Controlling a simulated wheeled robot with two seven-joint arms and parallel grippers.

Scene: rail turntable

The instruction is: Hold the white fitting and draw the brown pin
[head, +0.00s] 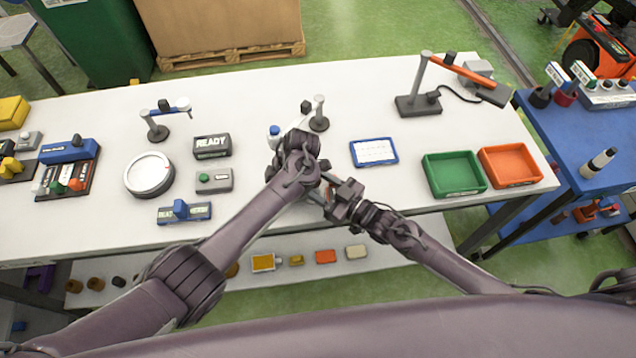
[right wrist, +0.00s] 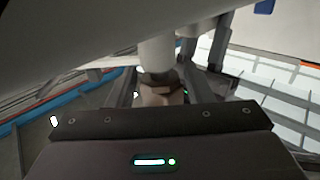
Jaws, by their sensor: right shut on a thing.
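In the right wrist view the white fitting (right wrist: 156,55) shows as a pale upright cylinder, with the brown pin (right wrist: 160,92) at its near end. My right gripper (right wrist: 161,90) is shut on the brown pin, one finger on each side of it. The pin and the fitting look in line; I cannot tell how deep the pin sits. In the head view my right gripper (head: 328,188) is at the table's front edge, close against my left gripper (head: 308,166). The left fingers are hidden behind my wrist, so their hold cannot be seen. The grippers mostly cover the fitting there.
A blue-framed card (head: 374,151), a green tray (head: 454,174) and an orange tray (head: 510,165) lie to the right. A round white turntable (head: 149,174) and a READY box (head: 211,146) stand to the left. A small stand (head: 319,120) is close behind the grippers.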

